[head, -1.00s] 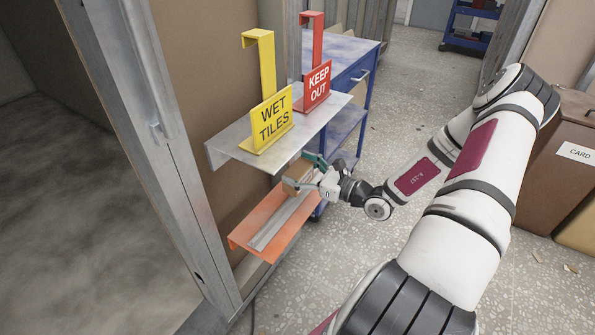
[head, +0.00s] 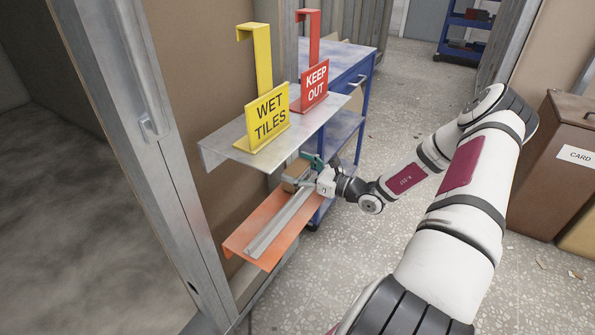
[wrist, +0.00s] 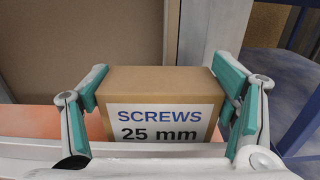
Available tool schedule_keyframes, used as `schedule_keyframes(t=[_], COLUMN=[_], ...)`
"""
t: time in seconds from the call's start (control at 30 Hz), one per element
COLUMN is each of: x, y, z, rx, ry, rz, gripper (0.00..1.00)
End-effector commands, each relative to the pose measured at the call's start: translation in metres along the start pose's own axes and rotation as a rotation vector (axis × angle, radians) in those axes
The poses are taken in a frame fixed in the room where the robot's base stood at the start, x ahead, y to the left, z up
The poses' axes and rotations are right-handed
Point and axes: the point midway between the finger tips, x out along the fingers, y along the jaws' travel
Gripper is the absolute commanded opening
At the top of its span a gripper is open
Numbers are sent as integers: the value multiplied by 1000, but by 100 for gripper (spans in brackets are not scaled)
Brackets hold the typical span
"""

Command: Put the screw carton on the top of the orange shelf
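The screw carton (wrist: 160,100) is a brown box with a white label reading "SCREWS 25 mm". In the head view the carton (head: 294,174) is at the far end of the orange shelf (head: 243,232), below the grey metal shelf. My gripper (wrist: 162,88) has one teal finger pad against each side of the carton. In the head view my gripper (head: 311,174) reaches in from the right. I cannot tell whether the carton's underside touches the orange shelf.
A grey metal shelf (head: 222,147) is just above, bearing a yellow "WET TILES" sign (head: 268,118) and a red "KEEP OUT" sign (head: 314,84). A grey metal strip (head: 277,228) lies along the orange shelf. A blue trolley (head: 345,125) stands behind.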

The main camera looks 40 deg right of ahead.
Motion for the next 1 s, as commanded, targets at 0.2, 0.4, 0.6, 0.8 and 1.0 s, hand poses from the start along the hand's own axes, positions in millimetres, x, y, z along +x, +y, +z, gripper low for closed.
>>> schedule_keyframes(t=[0.2, 0.4, 0.6, 0.8, 1.0], x=[-2, -3, -21, -60, -96], y=[0, 0, 0, -1, 0], z=[-6, -6, -6, -2, -2], rx=[8, 9, 11, 7, 5], ry=[13, 15, 17, 12, 9], rz=[-3, -4, -6, -6, -4], gripper=[99, 99, 99, 99, 99])
